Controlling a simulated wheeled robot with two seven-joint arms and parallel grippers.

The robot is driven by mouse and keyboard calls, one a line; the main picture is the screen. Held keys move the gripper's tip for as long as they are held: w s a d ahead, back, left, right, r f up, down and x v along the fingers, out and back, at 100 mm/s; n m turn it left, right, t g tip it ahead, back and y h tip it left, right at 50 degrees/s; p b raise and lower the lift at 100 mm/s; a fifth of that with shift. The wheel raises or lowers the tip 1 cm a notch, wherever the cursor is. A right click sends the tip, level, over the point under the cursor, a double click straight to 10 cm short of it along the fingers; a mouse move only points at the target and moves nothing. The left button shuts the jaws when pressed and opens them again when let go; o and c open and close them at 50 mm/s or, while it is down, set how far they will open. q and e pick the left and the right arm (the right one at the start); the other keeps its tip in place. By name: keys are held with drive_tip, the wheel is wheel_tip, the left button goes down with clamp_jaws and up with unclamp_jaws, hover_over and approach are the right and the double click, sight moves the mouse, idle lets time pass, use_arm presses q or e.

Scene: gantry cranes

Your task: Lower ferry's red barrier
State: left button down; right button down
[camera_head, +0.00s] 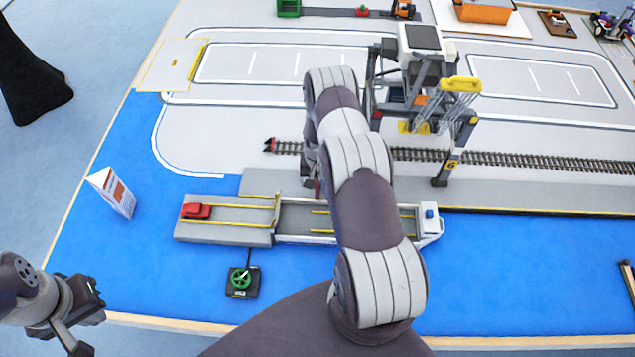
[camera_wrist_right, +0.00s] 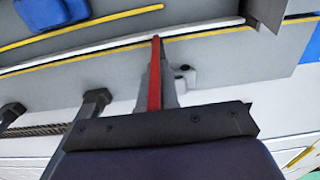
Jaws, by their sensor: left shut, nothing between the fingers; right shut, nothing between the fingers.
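The ferry (camera_head: 305,222) lies in the blue water strip, with a grey deck, yellow lines and a white end at right. My right arm crosses over it and hides its middle. My right gripper (camera_wrist_right: 157,45) is shut and empty, pointing toward the deck edge. A narrow upright red strip, seemingly the red barrier (camera_wrist_right: 154,75), shows along its grey fingers; I cannot tell whether they touch. A little red also shows beside the arm in the head view (camera_head: 317,187). My left gripper (camera_head: 82,322) is shut and empty at the lower left, away from the ferry.
A red block (camera_head: 197,210) stands on the grey ramp section at left. A black box with a green wheel (camera_head: 241,279) is in front. A white sign (camera_head: 112,192) stands at left. The gantry crane (camera_head: 420,85) and track (camera_head: 540,162) are behind my right arm.

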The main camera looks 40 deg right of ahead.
drive_tip(key=shift+s+a+p, duration=0.9)
drive_tip(key=shift+s+a, duration=0.15)
drive_tip(key=shift+s, duration=0.2)
wheel_tip(320, 180, up, 10)
drive_tip(key=s+a+p, duration=0.2)
drive_tip(key=p, duration=0.6)
drive_tip(key=shift+s, duration=0.15)
